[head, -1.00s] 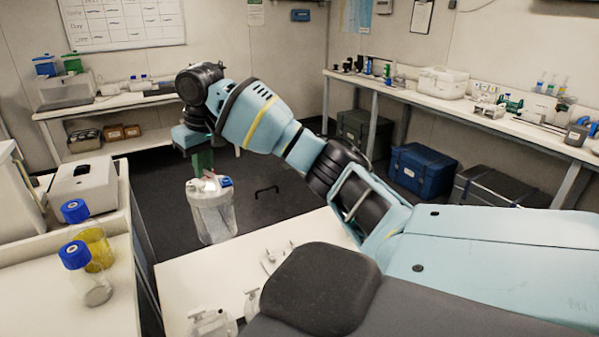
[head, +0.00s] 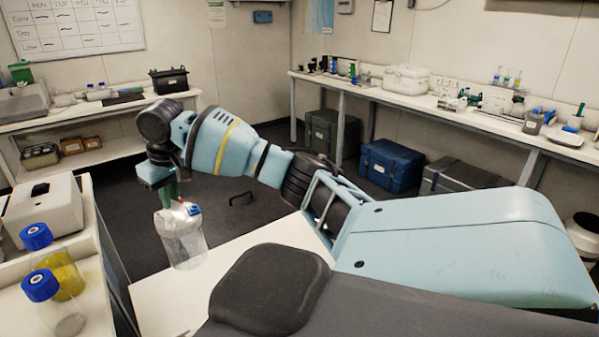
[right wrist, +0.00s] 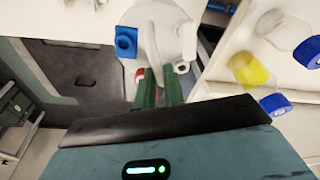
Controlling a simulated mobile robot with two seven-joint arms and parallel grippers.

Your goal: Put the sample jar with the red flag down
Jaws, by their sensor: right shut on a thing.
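The sample jar (head: 182,240) is clear with a whitish lid and a blue cap. It hangs upright from my right gripper (head: 171,200), whose green fingers are shut at its top. In the head view it overlaps the left edge of the white table (head: 262,240); I cannot tell whether it touches the surface. In the right wrist view the jar's pale lid (right wrist: 160,28) is beyond the green fingers (right wrist: 158,92). A small bit of red (right wrist: 140,72) shows beside them; the rest of the flag is hidden. My left gripper is not in view.
Two blue-capped bottles, one with yellow contents (head: 64,279) and one nearly clear (head: 66,318), stand on the left counter (head: 92,300). A floor gap lies between counter and table. The table's visible top is bare; my body hides its near part.

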